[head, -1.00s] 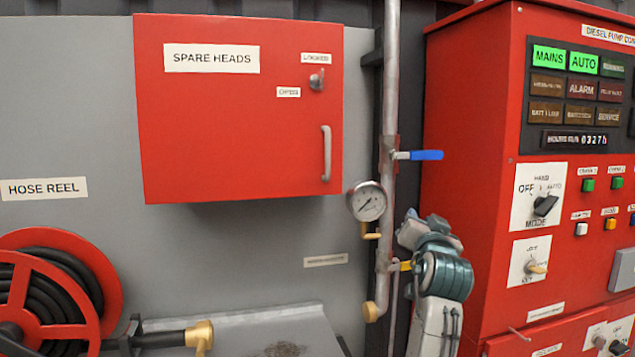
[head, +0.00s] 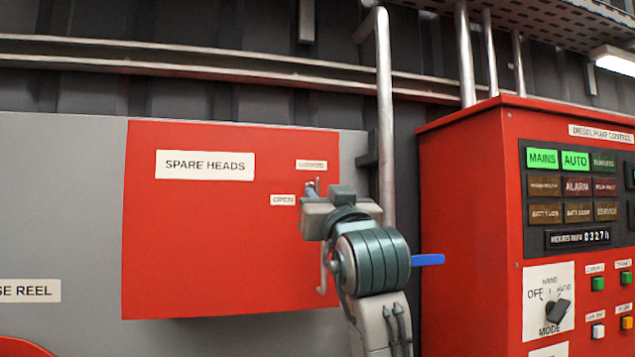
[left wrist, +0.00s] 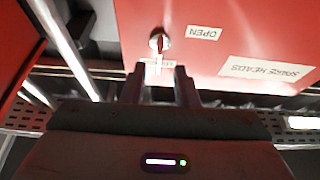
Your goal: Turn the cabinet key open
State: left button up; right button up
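The red spare heads cabinet (head: 190,240) hangs on the grey wall panel in the head view. Its small silver key (left wrist: 158,40) shows in the left wrist view, upside down, with its bow pointing at the upper label, "LOCKED" in the earlier frame (head: 311,165). The "OPEN" label (head: 284,199) is to its left in the head view. My left gripper (left wrist: 160,74) is open and empty, its two fingers apart, just short of the key and roughly in line with it. In the head view my left gripper (head: 318,195) partly covers the key. My right gripper is not in view.
The cabinet's handle (head: 322,278) is partly hidden behind my left arm. A vertical pipe (head: 385,120) and a blue valve lever (head: 428,260) stand close to the right of the arm. The red diesel pump control cabinet (head: 465,220) is farther right.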

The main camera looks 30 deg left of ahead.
aim_at(318, 190)
pick_arm(q)
jog(key=shift+p+x, duration=0.6)
jog(key=shift+x, duration=1.6)
grip_shut()
